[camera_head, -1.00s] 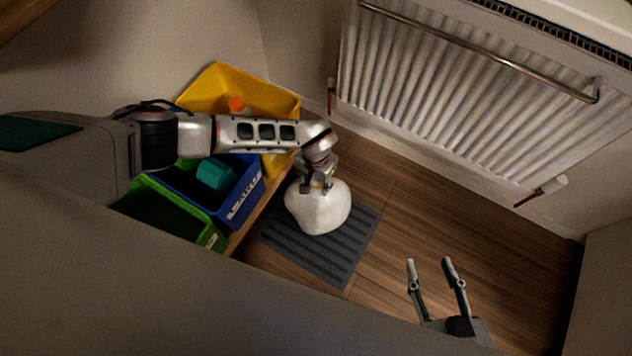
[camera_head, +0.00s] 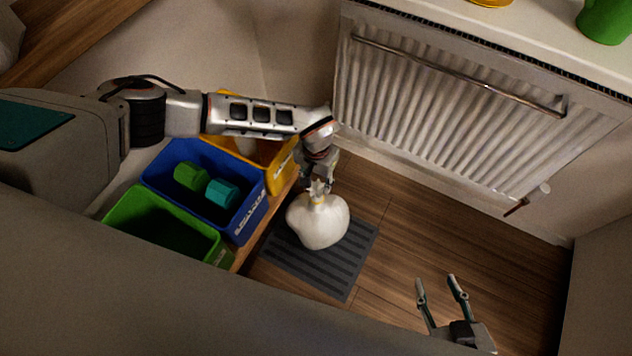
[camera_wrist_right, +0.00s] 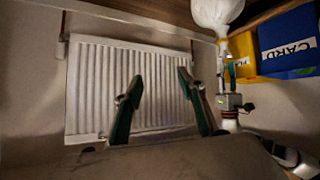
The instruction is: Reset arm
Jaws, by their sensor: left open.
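My left gripper (camera_head: 318,186) is open just above the white bag (camera_head: 318,224). The bag has a yellow tie at its neck and stands on a grey striped mat (camera_head: 348,262); whether the fingertips touch the neck I cannot tell. The bag also shows at the top of the right wrist view (camera_wrist_right: 217,12), with part of my left arm below it. My right gripper (camera_head: 437,284) is open and empty at the lower right over the wooden floor. Its two fingers (camera_wrist_right: 157,88) stand apart in the right wrist view, before the radiator.
A blue bin (camera_head: 160,182) with green and teal items, a green bin (camera_head: 130,208) and a yellow bin (camera_head: 280,176) stand left of the mat. A radiator (camera_head: 450,110) lines the back wall. A green cup (camera_head: 604,20) is at the top right. Floor right of the mat is clear.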

